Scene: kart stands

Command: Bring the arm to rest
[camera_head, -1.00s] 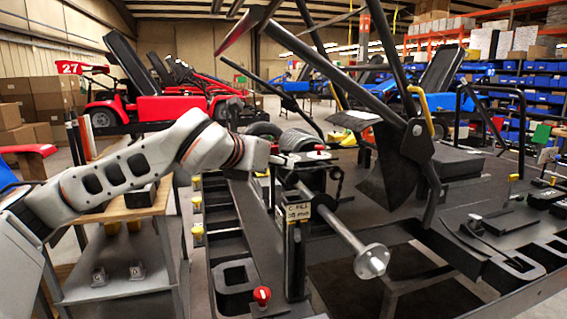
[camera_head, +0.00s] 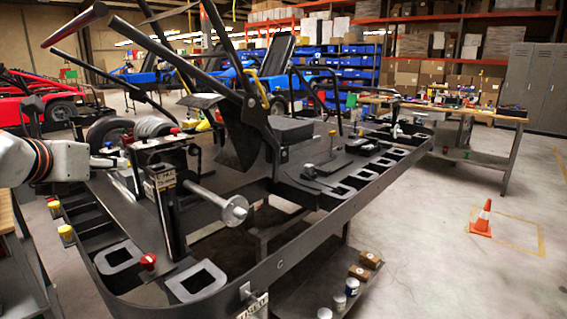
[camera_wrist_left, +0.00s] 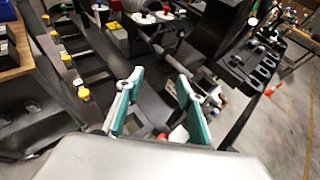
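My left arm (camera_head: 45,160) comes in from the left edge in the head view and reaches to the near left side of the black kart stand (camera_head: 215,278). Its gripper is hard to make out there against the dark stand. In the left wrist view my left gripper (camera_wrist_left: 160,88) shows two teal-padded fingers standing well apart, with nothing held between them. The stand's dark frame and a red knob (camera_wrist_left: 162,137) show behind and between the fingers. My right arm and gripper are in neither view.
A metal shaft with a round flange (camera_head: 233,211) sticks out from the stand. Yellow-capped parts (camera_head: 66,233) line its left edge. An orange cone (camera_head: 483,218) stands on open floor at the right. A workbench (camera_head: 470,113) and grey lockers (camera_head: 535,85) stand farther back.

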